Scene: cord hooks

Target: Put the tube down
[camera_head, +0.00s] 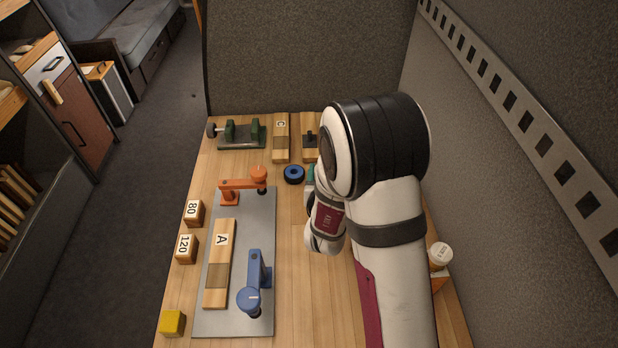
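My arm covers the right half of the bench, and its wrist (326,222) hangs over the bench's middle. My gripper (310,202) is mostly hidden by the wrist, with only a sliver showing at its left edge. I cannot tell whether it is open or shut. A small teal piece (310,174) shows just above that sliver, beside the arm. I cannot tell whether it is the tube or whether my gripper holds it. No tube can be clearly made out elsewhere.
A grey mat (232,325) holds an orange clamp (243,184), a blue clamp (254,285) and board A (218,265). Blocks 80 (193,213) and 120 (186,248), a yellow cube (172,323), a blue ring (293,174), a green vise (240,134) and a white-lidded container (440,256) stand around.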

